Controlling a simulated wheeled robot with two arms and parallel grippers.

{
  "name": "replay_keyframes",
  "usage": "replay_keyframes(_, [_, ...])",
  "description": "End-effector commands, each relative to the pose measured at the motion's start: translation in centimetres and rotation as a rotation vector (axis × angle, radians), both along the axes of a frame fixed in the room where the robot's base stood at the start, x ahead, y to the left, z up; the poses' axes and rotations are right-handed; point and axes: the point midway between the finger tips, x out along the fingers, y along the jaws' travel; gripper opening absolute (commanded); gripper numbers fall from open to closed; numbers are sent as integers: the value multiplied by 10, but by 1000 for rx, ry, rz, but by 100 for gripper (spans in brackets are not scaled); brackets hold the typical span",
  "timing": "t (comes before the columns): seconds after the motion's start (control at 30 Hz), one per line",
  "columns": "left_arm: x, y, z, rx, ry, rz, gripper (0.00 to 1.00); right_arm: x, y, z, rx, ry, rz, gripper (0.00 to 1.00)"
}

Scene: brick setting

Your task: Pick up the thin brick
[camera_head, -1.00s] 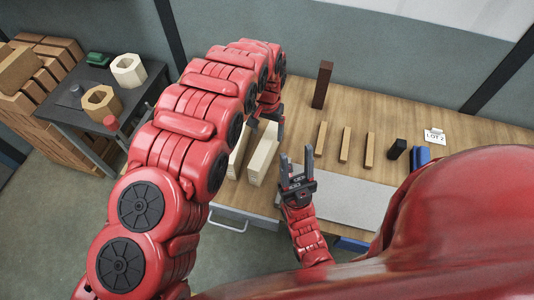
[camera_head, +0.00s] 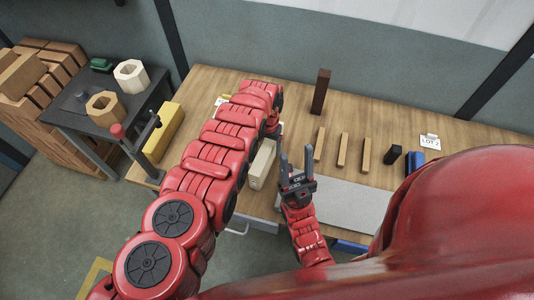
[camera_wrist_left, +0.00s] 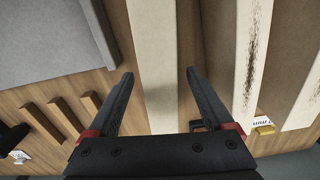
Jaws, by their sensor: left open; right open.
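A long cream brick (camera_wrist_left: 152,45) runs between the fingers of my open left gripper (camera_wrist_left: 159,73) in the left wrist view; I cannot tell whether the fingertips are level with it. A cream brick (camera_head: 262,164) also shows beside my left arm in the head view. In the left wrist view, a dark-speckled cream brick (camera_wrist_left: 243,50) lies to the right. Which brick is the thin one is unclear. My left gripper is largely hidden by its own arm in the head view. My right gripper (camera_head: 296,166) is open and empty, pointing up over the table.
Three narrow tan bricks (camera_head: 342,150), a tall dark brown brick (camera_head: 320,92), a black block (camera_head: 393,154) and a blue thing (camera_head: 416,159) stand on the wooden table (camera_head: 375,105). A grey mat (camera_head: 350,208) lies in front. A yellow block (camera_head: 164,131) is at left.

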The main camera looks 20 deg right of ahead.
Motion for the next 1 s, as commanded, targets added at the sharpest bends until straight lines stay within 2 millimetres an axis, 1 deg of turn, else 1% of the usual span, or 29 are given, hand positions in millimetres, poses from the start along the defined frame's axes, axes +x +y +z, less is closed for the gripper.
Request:
replay_keyframes(0.23, [0, 0, 0, -1, -1, 0, 85, 0, 0, 0, 0, 0, 0, 50])
replay_keyframes(0.27, [0, 0, 0, -1, -1, 0, 81, 0, 0, 0, 0, 0, 0, 50])
replay_keyframes(0.3, [0, 0, 0, -1, -1, 0, 74, 0, 0, 0, 0, 0, 0, 50])
replay_keyframes(0.67, [0, 0, 0, 0, 0, 0, 9, 0, 0, 0, 0, 0, 0, 50])
replay_keyframes(0.7, [0, 0, 0, 0, 0, 0, 2, 0, 0, 0, 0, 0, 0, 50])
replay_keyframes(0.73, [0, 0, 0, 0, 0, 0, 0, 0, 0, 0, 0, 0, 0, 50])
replay_keyframes(1.0, [0, 0, 0, 0, 0, 0, 0, 0, 0, 0, 0, 0, 0, 50])
